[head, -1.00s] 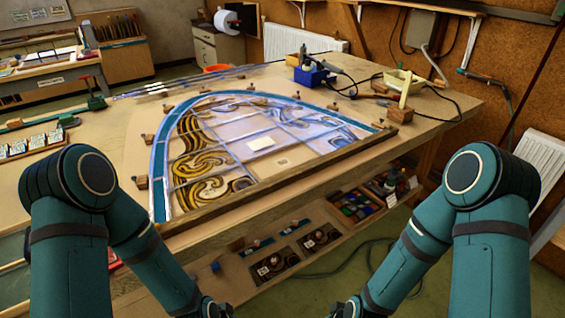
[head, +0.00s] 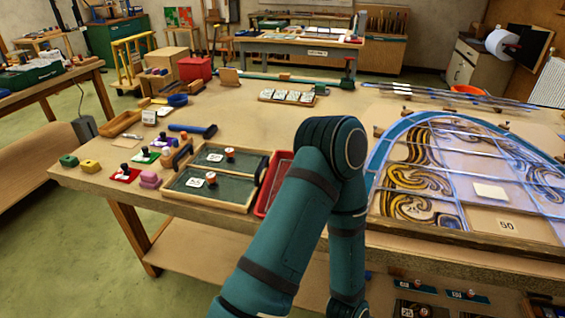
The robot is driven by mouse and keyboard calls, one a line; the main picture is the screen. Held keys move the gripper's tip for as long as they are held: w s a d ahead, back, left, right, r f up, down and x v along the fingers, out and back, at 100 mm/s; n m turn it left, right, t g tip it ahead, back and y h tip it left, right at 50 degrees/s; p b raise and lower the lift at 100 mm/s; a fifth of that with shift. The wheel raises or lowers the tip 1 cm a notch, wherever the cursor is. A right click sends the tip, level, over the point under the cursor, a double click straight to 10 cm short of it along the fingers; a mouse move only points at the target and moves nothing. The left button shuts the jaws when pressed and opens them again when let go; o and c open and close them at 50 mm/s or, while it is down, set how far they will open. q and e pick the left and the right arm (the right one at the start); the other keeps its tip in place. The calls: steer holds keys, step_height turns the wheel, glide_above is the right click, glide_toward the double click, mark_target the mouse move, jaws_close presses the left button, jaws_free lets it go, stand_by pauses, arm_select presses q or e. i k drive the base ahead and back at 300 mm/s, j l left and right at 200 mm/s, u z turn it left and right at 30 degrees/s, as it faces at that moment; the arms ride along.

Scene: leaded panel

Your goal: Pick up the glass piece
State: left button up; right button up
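Which glass piece is meant cannot be told from the view. A wooden tray (head: 163,188) on the left of the table holds two dark glass-like panes, the rear pane (head: 240,164) and the front pane (head: 190,194), each with a number label and a small orange-topped knob. The leaded panel (head: 455,178) lies at the right, with swirled amber, clear and bluish cells and a card marked 50. More dark labelled pieces (head: 410,310) show on the shelf below, partly cut off. My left arm crosses the middle; its gripper is below the frame. My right arm is out of view.
A red tray (head: 268,190) is partly behind my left arm. Small coloured blocks, stamps and a blue-handled tool (head: 193,130) lie at the table's left. A rack of white tiles (head: 287,97) stands behind.

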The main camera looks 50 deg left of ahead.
mark_target(228, 159)
steer(key=j+u, duration=0.15)
steer(key=u, duration=2)
